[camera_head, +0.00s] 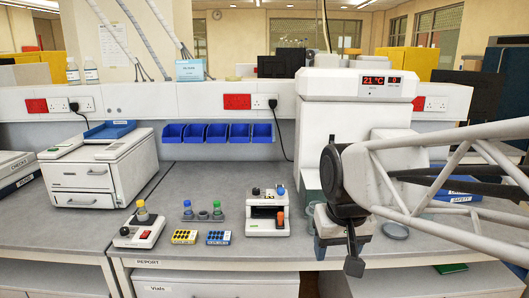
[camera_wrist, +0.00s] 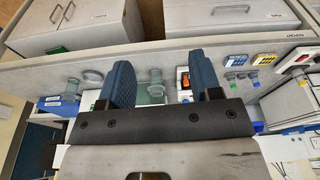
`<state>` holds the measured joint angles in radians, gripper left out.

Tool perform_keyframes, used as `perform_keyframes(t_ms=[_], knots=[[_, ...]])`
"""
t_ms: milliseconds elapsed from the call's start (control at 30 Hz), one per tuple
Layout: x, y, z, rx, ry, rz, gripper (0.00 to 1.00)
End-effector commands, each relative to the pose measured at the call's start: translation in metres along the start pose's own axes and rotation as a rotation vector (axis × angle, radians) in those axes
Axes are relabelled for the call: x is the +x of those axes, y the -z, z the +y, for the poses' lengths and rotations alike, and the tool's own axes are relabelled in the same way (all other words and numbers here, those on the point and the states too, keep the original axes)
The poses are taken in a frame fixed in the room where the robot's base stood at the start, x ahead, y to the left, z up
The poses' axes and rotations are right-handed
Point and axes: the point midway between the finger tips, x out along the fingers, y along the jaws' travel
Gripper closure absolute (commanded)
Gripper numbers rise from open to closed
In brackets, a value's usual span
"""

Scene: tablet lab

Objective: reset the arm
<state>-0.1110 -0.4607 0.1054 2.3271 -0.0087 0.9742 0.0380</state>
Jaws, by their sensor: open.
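My gripper (camera_head: 353,250) is at the right of the head view, in front of the large white machine and over the front part of the bench. My arm reaches in from the right edge. In the wrist view my gripper (camera_wrist: 160,70) shows two blue fingers wide apart, with nothing held between them. A greenish glass vessel (camera_wrist: 156,84) shows in the gap, beyond the fingers; I cannot tell how far below them it is. In the head view my gripper partly hides a glass vessel and the machine's lower front.
The white machine (camera_head: 330,115) with a red display stands close behind my gripper. A small white device (camera_head: 267,227), colored tube racks (camera_head: 184,237) and a mixer (camera_head: 139,232) stand to the left. A round glass dish (camera_head: 396,231) lies at right. Bare bench (camera_head: 215,180) shows at left center.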

Motion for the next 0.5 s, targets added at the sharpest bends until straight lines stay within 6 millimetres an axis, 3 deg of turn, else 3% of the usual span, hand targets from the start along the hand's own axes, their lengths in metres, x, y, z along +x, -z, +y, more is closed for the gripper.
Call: perform_keyframes(t_ms=[100,300,500], knots=[[0.004,-0.034,0.014,0.028,-0.007,0.011,0.42],[0.015,-0.082,0.03,0.066,-0.017,0.025,0.42],[0.023,-0.111,0.038,0.089,-0.024,0.035,0.42]])
